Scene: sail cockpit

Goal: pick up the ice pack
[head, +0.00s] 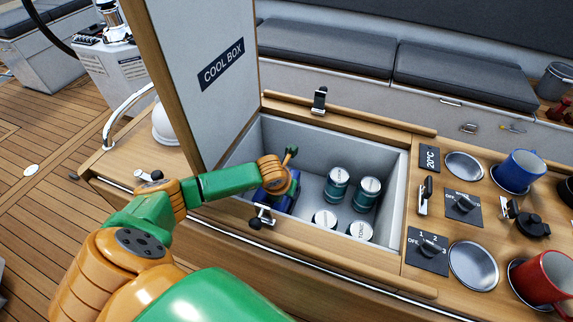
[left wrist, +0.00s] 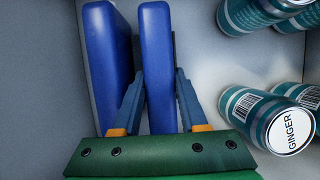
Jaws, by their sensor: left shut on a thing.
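Two blue slab-shaped ice packs stand on edge side by side inside the cool box, a left one (left wrist: 107,60) and a right one (left wrist: 157,40) in the left wrist view. My left gripper (left wrist: 158,78) has one finger on each side of the right ice pack and is shut on it. One finger lies in the gap between the two packs. In the head view my left arm reaches into the left end of the cool box (head: 335,145), and blue (head: 282,203) shows under the hand, which hides most of the packs. My right gripper is not in view.
Several teal cans (head: 367,190) stand in the box, right of the packs. The raised lid (head: 210,70) marked COOL BOX stands left of the opening, close to my arm. A latch (head: 262,216) sits on the front rim. Mugs (head: 522,170) and knobs are on the right counter.

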